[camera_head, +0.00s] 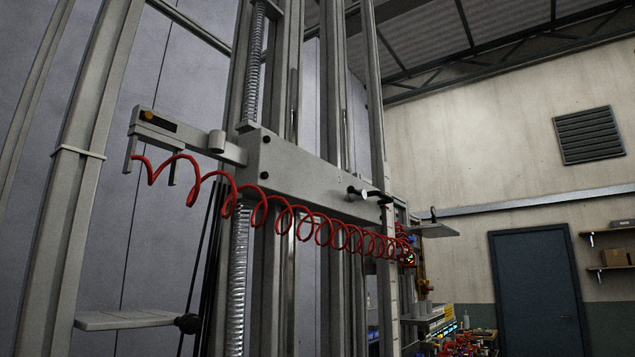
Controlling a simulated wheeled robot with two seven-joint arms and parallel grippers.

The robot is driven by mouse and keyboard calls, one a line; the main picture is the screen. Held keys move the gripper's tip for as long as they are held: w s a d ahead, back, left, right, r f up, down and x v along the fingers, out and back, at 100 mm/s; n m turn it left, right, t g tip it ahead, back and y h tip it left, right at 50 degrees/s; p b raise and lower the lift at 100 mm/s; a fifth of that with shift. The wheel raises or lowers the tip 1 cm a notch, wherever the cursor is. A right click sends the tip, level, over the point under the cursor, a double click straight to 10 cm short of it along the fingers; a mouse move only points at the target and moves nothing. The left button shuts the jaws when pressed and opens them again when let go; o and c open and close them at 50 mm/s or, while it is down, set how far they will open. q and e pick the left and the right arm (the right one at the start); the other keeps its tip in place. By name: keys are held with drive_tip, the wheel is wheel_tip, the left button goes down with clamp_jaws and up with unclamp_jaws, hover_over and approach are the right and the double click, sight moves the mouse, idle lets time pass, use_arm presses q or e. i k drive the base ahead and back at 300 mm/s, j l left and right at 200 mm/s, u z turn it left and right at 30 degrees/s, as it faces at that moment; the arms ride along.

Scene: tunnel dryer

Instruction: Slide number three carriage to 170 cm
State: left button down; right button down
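A grey box-like carriage (305,172) sits across the tall vertical rails in the middle of the view. A short handle with a dark tip (370,194) sticks out at its right end. A bracket arm (168,130) with an orange knob reaches out from its left end. A pale strip that looks like a scale (393,290) runs down a right-hand upright; its marks are too small to read. No number can be read on the carriage. Neither of my grippers is in view.
A red coiled cable (290,215) hangs from the bracket across the carriage front to the right. A small grey shelf (125,320) juts out at lower left. A cluttered bench (460,342) and a dark door (537,290) are at the right.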

sight(269, 161)
drive_tip(key=i+l, duration=0.45)
drive_tip(key=l, duration=0.25)
drive_tip(key=i+l, duration=0.5)
drive_tip(key=l, duration=0.2)
drive_tip(key=u, duration=0.05)
